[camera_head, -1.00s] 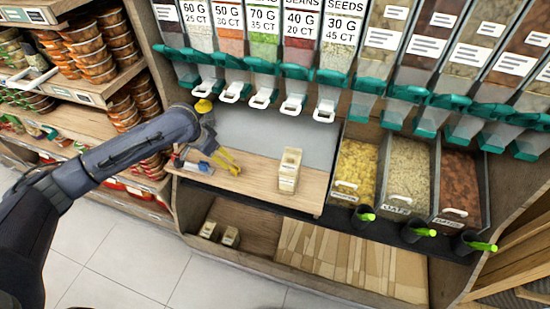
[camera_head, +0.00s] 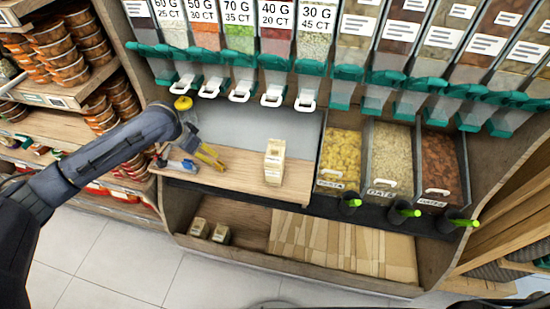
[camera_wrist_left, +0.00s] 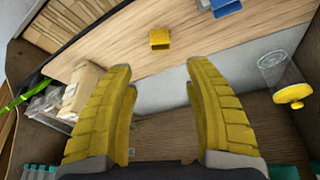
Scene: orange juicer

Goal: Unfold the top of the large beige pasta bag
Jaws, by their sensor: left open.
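The beige bag (camera_head: 274,162) stands upright on the wooden counter, with a pale label on its front. Its top looks narrow and closed, but the fold is too small to make out. In the left wrist view the bag (camera_wrist_left: 83,88) stands left of my fingers, partly behind the left one. My left gripper (camera_head: 212,157) has yellow fingers and is over the counter, left of the bag and apart from it. In the left wrist view the gripper (camera_wrist_left: 158,70) is open, with nothing between its fingers. My right gripper is not in view.
Bins of pasta (camera_head: 342,158), oats (camera_head: 390,160) and dates (camera_head: 441,166) stand right of the bag. Dispensers with teal spouts hang above. Two small beige bags (camera_head: 209,231) and flat paper bags (camera_head: 340,245) lie below. A clear jar with yellow cap (camera_wrist_left: 290,92) is beside the gripper.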

